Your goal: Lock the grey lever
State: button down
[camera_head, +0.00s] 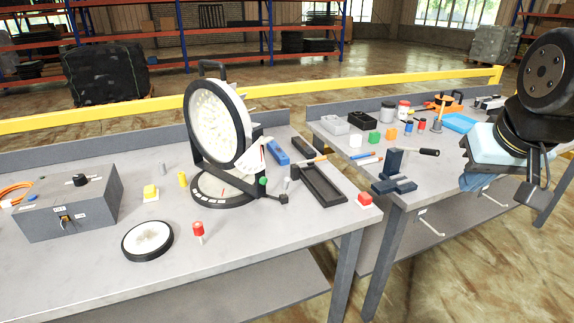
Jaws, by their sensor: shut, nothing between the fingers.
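A round white lamp (216,122) in a black frame stands upright on the left workbench, on a round black base (222,190). A small grey upright piece (287,184) shows just right of this base, beside a green knob (263,181) and a black knob (283,198). It may be the grey lever; it is too small to tell whether it is locked. My arm is folded at the far right. Its narrow dark end, which appears to be my gripper (527,197), is shut and empty, far right of the lamp and touching nothing there.
A grey box (70,203) with a black knob stands at left. A round white disc (147,240), a red button (198,229) and a long black tray (318,184) lie on the left bench. The right bench (420,170) holds coloured blocks and tools. A gap separates the benches.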

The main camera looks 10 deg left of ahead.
aim_at(286, 181)
jog(key=z, duration=0.05)
jog(key=i, duration=1)
jog(key=u, duration=0.1)
